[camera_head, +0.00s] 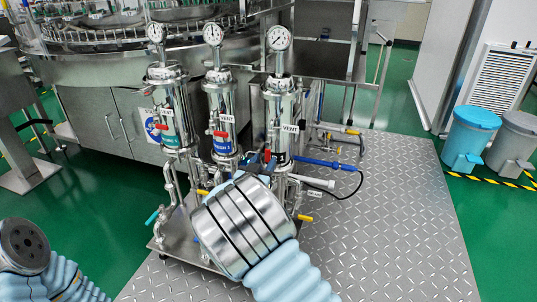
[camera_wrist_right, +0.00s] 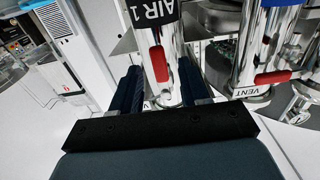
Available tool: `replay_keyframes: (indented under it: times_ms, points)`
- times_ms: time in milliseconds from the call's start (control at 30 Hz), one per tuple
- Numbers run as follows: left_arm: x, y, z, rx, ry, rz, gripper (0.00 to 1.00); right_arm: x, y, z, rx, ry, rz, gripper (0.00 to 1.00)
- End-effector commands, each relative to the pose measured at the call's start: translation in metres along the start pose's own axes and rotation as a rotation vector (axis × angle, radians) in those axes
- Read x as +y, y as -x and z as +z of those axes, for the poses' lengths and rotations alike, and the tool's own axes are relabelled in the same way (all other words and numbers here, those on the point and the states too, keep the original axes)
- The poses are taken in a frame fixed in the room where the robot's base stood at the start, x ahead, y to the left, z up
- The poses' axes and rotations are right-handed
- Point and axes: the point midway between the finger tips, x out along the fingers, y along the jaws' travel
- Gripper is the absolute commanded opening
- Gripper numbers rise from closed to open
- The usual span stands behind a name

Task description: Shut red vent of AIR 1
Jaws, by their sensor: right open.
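The AIR 1 housing (camera_wrist_right: 155,35) is an upright steel cylinder with a black label. Its red vent handle (camera_wrist_right: 158,64) shows on its front in the right wrist view. My right gripper (camera_wrist_right: 159,70) is open, with one dark finger on each side of the red handle and a gap to it on both sides. Whether the fingers touch the housing cannot be told. In the head view my right wrist covers the lower front of the rightmost housing (camera_head: 279,95), and a bit of red shows at the gripper (camera_head: 264,162). My left gripper is not in view.
A neighbouring housing with a red handle (camera_wrist_right: 272,77) and VENT tag (camera_wrist_right: 252,90) stands close by. Gauges (camera_head: 279,38), pipes and a blue-handled valve (camera_head: 318,163) crowd the stand. Checker-plate floor (camera_head: 400,220) is clear on the right; bins (camera_head: 470,138) stand farther back.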

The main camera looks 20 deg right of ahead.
Motion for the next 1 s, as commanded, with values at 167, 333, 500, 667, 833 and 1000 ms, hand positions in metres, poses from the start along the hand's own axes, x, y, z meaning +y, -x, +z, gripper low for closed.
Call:
replay_keyframes:
  times_ms: [167,333,500,667,833,1000]
  points:
    - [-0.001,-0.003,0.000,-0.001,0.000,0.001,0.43,0.001,-0.036,0.001,0.000,0.001,0.001,0.45]
    - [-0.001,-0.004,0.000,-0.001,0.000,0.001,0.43,0.000,-0.054,0.001,-0.001,-0.001,-0.001,0.45]
    - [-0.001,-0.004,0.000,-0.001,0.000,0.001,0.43,0.000,-0.058,0.001,-0.002,0.000,-0.001,0.45]
    - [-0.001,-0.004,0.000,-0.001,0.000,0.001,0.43,0.000,-0.058,0.001,-0.002,0.000,-0.001,0.45]
    - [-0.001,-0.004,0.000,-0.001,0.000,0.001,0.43,0.000,-0.058,0.001,-0.002,0.000,-0.001,0.22]
    - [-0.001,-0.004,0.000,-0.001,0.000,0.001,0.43,0.000,-0.058,0.001,-0.002,0.000,-0.001,0.00]
